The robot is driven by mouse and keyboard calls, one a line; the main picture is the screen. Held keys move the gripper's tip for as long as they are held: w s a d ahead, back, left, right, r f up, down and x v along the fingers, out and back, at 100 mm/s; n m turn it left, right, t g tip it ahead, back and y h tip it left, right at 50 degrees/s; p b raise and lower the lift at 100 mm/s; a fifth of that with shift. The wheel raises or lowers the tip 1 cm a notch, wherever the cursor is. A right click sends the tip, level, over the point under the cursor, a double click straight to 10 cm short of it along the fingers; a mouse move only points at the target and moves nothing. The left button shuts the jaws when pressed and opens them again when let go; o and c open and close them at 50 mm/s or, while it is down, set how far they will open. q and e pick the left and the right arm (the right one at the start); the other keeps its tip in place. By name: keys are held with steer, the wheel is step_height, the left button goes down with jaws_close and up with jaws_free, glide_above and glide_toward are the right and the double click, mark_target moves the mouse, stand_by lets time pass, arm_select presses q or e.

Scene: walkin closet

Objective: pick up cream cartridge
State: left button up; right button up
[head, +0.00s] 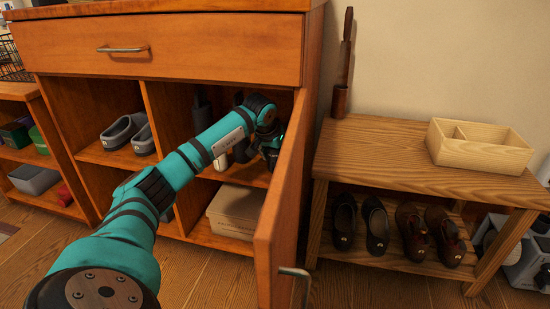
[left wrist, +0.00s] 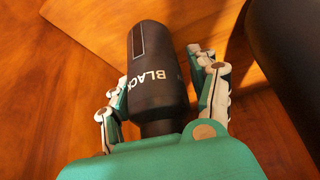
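The cream cartridge (left wrist: 157,84) is a black cylinder with white lettering that reads "BLACK". It lies between the fingers of my left gripper (left wrist: 158,72) in the left wrist view. The fingers flank it closely on both sides. I cannot tell whether both press on it. In the head view my left gripper (head: 270,150) is inside the middle open compartment of the wooden cabinet (head: 190,55), close to the open door (head: 283,215). The cartridge cannot be made out there. My right gripper is not in view.
The cabinet door stands open close to the right of my left arm. A box (head: 235,212) sits on the shelf below, and grey slippers (head: 128,133) are left. A bench (head: 400,150) on the right carries a wooden tray (head: 480,158), with shoes (head: 395,228) underneath.

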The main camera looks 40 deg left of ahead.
arm_select(q)
jaws_close()
stand_by(0.5)
